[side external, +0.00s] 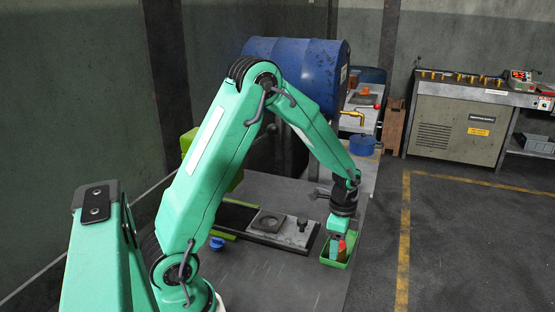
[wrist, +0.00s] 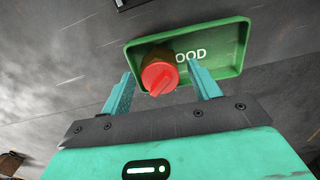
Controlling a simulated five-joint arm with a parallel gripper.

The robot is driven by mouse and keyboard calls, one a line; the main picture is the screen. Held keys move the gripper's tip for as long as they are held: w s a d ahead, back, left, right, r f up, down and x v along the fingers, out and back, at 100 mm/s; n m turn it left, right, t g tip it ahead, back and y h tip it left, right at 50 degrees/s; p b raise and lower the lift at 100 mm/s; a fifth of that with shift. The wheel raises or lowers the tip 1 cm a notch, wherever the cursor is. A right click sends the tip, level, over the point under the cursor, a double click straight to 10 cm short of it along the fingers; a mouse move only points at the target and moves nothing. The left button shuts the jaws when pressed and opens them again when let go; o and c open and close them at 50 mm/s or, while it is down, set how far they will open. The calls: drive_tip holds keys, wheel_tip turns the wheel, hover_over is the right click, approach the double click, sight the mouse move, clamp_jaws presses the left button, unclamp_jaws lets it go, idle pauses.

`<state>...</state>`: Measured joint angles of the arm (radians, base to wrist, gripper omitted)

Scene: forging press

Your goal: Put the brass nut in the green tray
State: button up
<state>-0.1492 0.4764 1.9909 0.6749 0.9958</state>
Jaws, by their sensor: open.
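The green tray (wrist: 238,57), with white lettering partly covered, lies below my gripper (wrist: 159,72) in the wrist view. It also shows at the right edge of the table in the side view (side external: 345,262). My gripper is open, its fingers at the near side of the tray. A red-topped piece with an orange-brown body (wrist: 160,78) is between the fingers, with gaps on both sides. It overlaps the tray's near rim and hides part of the lettering. Whether it rests in the tray, I cannot tell. I cannot make out a brass nut in either view.
A dark fixture plate (side external: 262,226) with a grey block and a knob lies left of the tray. A small blue item (side external: 217,243) is farther left. The grey table front (side external: 285,285) is clear.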

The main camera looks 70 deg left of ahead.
wheel_tip(320, 180, up, 12)
idle(0.6)
drive_tip(key=shift+r, duration=0.1)
idle(0.4)
drive_tip(key=s+d+r+n+t, duration=0.2)
drive_tip(key=s+d+r+n, duration=0.1)
drive_tip(key=s, duration=0.6)
drive_tip(key=s+d+r+n+t, duration=0.3)
drive_tip(key=s+r+n, duration=0.3)
drive_tip(key=s, duration=0.3)
drive_tip(key=shift+s+r+n+t, duration=0.3)
drive_tip(key=shift+s+r, duration=0.05)
drive_tip(key=shift+s, duration=0.05)
drive_tip(key=shift+d, duration=0.1)
idle(0.7)
